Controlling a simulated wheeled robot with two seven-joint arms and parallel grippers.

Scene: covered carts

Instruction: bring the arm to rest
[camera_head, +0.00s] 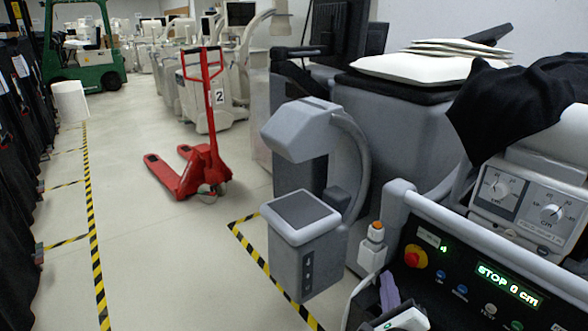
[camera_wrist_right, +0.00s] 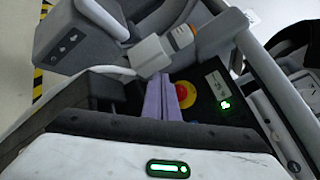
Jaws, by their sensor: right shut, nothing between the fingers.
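My right gripper (camera_head: 389,284) is low in the head view, in front of the cart's control panel (camera_head: 470,275). Its purple fingers are together with nothing between them. In the right wrist view the shut fingers (camera_wrist_right: 168,98) point toward the panel, beside the red and yellow stop button (camera_wrist_right: 186,94). I cannot tell whether the fingers touch the panel. My left gripper is not in view.
A grey machine (camera_head: 305,215) with a curved arm stands left of the panel. A black cloth (camera_head: 510,105) covers part of the cart at right. A red pallet jack (camera_head: 205,165) and green forklift (camera_head: 85,45) stand farther back. Open floor (camera_head: 150,255) lies at left.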

